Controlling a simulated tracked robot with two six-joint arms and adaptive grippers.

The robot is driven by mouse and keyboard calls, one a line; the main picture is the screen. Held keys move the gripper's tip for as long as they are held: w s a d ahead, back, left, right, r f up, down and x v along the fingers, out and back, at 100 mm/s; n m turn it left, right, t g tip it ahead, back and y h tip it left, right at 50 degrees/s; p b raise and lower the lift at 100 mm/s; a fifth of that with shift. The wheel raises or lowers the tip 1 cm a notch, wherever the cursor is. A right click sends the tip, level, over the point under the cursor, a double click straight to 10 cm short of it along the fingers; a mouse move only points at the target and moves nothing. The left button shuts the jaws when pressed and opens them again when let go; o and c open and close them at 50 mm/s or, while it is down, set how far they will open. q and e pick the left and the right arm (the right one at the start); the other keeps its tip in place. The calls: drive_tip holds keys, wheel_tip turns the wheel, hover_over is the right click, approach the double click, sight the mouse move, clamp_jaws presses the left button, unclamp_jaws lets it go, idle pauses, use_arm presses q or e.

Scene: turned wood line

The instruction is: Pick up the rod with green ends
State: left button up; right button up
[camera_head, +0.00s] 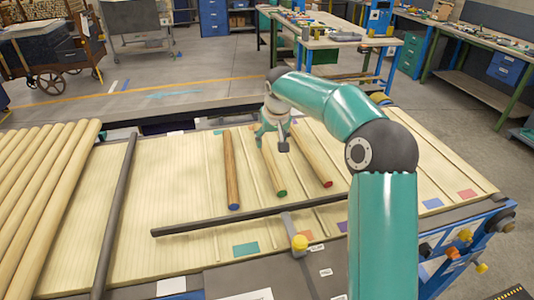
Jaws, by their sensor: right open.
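The rod with green ends (274,172) lies on the slatted wooden table (175,190), its green near end facing me. A rod with a blue end (232,172) lies to its left, and a rod with a red end (316,162) to its right. My right gripper (268,135) is open over the far part of the green-ended rod. It hides that far part, and I cannot tell whether it touches the rod. My left gripper is not in view.
A dark bar (240,218) crosses the table in front of the rods. Another dark bar (115,215) and several large pale poles (45,190) lie at left. A yellow knob (299,242) stands at the front. Coloured patches, including a teal one (245,249), mark the table.

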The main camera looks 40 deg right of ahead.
sight(268, 152)
drive_tip(key=x, duration=0.3)
drive_tip(key=shift+w+f+p, duration=0.2)
drive_tip(key=shift+f+p, duration=0.15)
drive_tip(key=shift+p, duration=0.2)
drive_tip(key=p+x, duration=0.1)
drive_tip(key=x, duration=0.2)
drive_tip(key=shift+w+d+f, duration=0.15)
drive_tip(key=shift+w+d, duration=0.05)
drive_tip(key=shift+w, duration=0.1)
drive_tip(key=shift+w+f+p, duration=0.1)
drive_tip(key=shift+f+p, duration=0.2)
drive_tip(key=shift+f, duration=0.1)
clamp_jaws()
